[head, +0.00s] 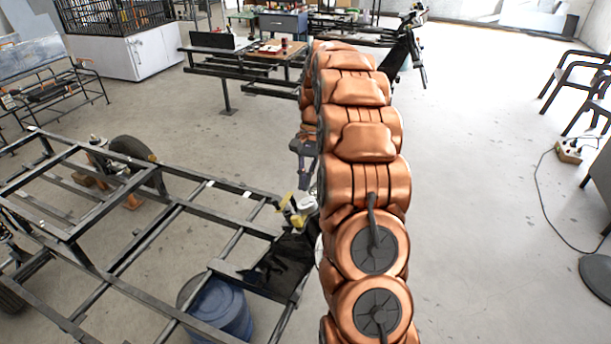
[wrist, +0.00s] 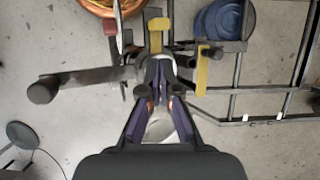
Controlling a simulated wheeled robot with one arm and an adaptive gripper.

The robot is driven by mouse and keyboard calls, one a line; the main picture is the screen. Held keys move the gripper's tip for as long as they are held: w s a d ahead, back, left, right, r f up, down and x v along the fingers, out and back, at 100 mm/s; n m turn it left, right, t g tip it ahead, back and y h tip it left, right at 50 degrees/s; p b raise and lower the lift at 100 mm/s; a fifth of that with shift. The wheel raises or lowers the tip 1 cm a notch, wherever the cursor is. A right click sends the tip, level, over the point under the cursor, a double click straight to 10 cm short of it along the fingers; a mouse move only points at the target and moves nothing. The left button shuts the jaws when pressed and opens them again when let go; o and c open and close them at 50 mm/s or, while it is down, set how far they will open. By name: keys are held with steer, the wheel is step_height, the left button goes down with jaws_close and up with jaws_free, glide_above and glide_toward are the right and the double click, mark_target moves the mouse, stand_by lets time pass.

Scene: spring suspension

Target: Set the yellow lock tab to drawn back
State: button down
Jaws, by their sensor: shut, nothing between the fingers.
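Two yellow parts show near my gripper (wrist: 162,72) in the wrist view. One is a yellow T-shaped tab (wrist: 157,27), just beyond the fingertips. The other is a longer yellow bar (wrist: 203,72) to the right of the fingers. I cannot tell for sure which is the lock tab, or its setting. My gripper is shut and empty, its tips over a dark mechanism with a thick bar (wrist: 80,82) to the left. In the head view small yellow parts (head: 297,219) show at the frame's corner, beside my copper arm, which partly hides that area.
A black metal frame (head: 160,225) fills the left of the head view. A blue barrel (head: 218,308) stands under it and also shows in the wrist view (wrist: 218,24). A workbench (head: 255,62) stands behind.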

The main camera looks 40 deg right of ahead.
mark_target(297, 216)
steer(key=shift+p+x, duration=1.15)
steer(key=shift+x, duration=2.6)
steer(key=shift+s+a+b, duration=0.3)
steer(key=shift+a+b, duration=0.15)
steer(key=shift+a, duration=0.05)
steer(key=shift+s+a+b, duration=0.3)
steer(key=shift+a+b, duration=0.1)
steer(key=shift+a, duration=0.1)
steer(key=shift+r, duration=0.1)
steer(key=p+v, duration=0.1)
steer(key=v, duration=0.9)
steer(key=shift+p, duration=0.4)
steer(key=shift+w, duration=0.1)
